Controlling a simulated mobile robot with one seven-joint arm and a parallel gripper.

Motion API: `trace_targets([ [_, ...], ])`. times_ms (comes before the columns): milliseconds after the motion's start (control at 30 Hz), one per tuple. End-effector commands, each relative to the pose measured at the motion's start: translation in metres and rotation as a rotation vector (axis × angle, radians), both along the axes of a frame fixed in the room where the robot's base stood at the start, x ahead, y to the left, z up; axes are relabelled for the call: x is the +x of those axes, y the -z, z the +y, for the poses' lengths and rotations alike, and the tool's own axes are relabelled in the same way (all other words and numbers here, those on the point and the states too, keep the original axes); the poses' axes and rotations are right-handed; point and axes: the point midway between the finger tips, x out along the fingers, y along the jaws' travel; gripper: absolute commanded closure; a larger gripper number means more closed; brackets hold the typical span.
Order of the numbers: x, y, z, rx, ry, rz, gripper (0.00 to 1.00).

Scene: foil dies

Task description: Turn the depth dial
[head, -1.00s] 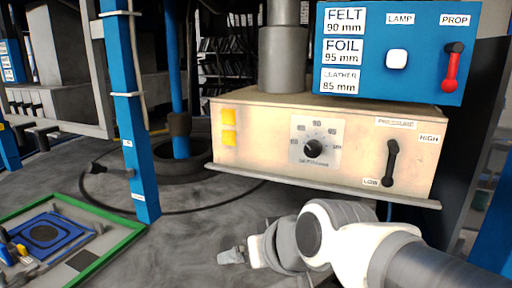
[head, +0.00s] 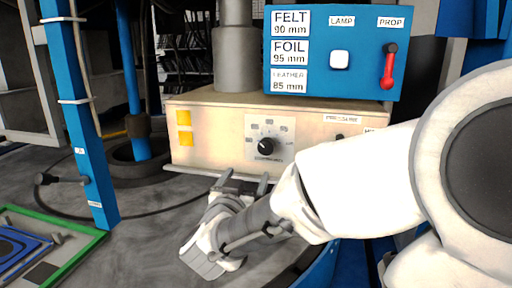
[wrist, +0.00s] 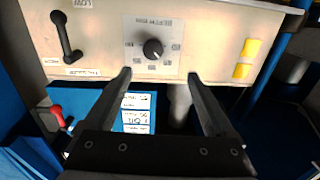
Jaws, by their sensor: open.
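The depth dial (head: 265,146) is a round black knob on a pale square plate with numbers around it. The plate is on the front of a cream control box (head: 212,150). In the wrist view, which is upside down, the dial (wrist: 153,48) lies beyond my fingertips, roughly between them. My gripper (head: 244,177) is open and empty, its fingers pointing at the box from just below the dial in the head view. Both fingers of my gripper (wrist: 159,76) show spread apart in the wrist view. I see no contact with the dial.
A black pressure lever (wrist: 65,36) is beside the dial, mostly hidden by my arm in the head view. Above stands a blue panel (head: 360,86) with a white lamp button (head: 340,60), a red-and-black prop lever (head: 389,66) and a felt, foil and leather depth list.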

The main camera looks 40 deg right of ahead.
Motion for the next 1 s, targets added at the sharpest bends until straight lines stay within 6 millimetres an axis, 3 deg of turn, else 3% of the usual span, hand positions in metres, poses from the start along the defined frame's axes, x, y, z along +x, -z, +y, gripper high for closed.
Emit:
trace_targets([
  [167, -0.005, -0.004, -0.006, -0.032, 0.045, 0.003, 0.11],
  [733, 0.012, -0.006, -0.028, -0.034, 0.046, 0.004, 0.11],
  [800, 0.023, 0.002, -0.041, -0.031, 0.047, -0.002, 0.11],
  [1000, 0.05, 0.002, -0.072, -0.035, 0.047, 0.0, 0.11],
])
